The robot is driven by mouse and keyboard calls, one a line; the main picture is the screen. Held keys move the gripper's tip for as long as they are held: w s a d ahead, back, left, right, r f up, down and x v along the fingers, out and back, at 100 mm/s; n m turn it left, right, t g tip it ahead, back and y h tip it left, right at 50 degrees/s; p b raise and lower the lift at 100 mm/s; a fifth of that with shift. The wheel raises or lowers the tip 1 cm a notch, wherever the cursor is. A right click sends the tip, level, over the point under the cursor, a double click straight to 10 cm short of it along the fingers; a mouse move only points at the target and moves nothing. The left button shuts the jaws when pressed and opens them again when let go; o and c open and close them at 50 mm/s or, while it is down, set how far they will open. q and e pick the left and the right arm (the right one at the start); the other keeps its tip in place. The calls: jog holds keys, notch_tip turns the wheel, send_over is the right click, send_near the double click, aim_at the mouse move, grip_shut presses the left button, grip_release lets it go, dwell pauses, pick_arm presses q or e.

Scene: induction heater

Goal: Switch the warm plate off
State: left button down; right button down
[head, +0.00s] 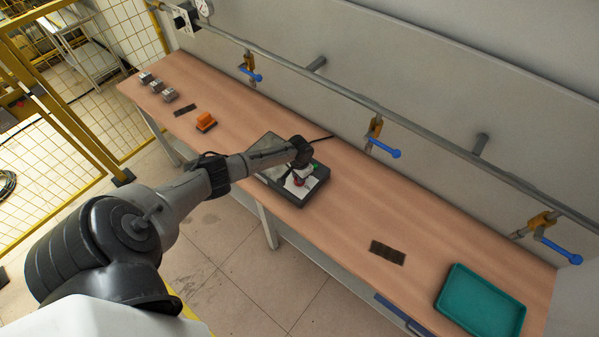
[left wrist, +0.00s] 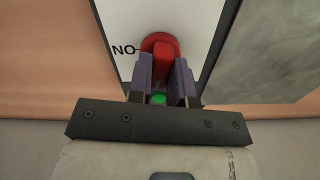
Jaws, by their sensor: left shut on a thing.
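The warm plate (head: 266,152) is a dark flat unit with a grey top, on the wooden bench near the middle of the head view. Its white control panel (left wrist: 205,22) carries a red rotary knob (left wrist: 161,47) with the letters "NO" beside it, seen upside down or from behind. My left gripper (left wrist: 161,72) is shut on the red knob, one finger on each side of its grip. In the head view the left gripper (head: 299,178) reaches down over the panel and partly hides it. A green light (left wrist: 159,99) shows between the fingers. My right gripper is not in view.
A teal tray (head: 482,303) lies at the bench's right end, with a dark slotted plate (head: 387,252) to its left. An orange block (head: 205,121) and several small metal parts stand farther left. Blue-handled valves (head: 383,146) hang from the wall pipe behind.

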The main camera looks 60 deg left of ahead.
pick_arm(q)
jog(key=shift+r+n+p, duration=0.15)
jog(key=shift+n+p, duration=0.4)
jog(key=shift+n, duration=0.65)
jog(key=c, duration=1)
grip_release()
jog(key=shift+c, duration=0.2)
jog(key=shift+r, duration=0.45)
notch_tip(320, 180, up, 13)
jog(key=p, duration=0.1)
jog(key=shift+f, duration=0.15)
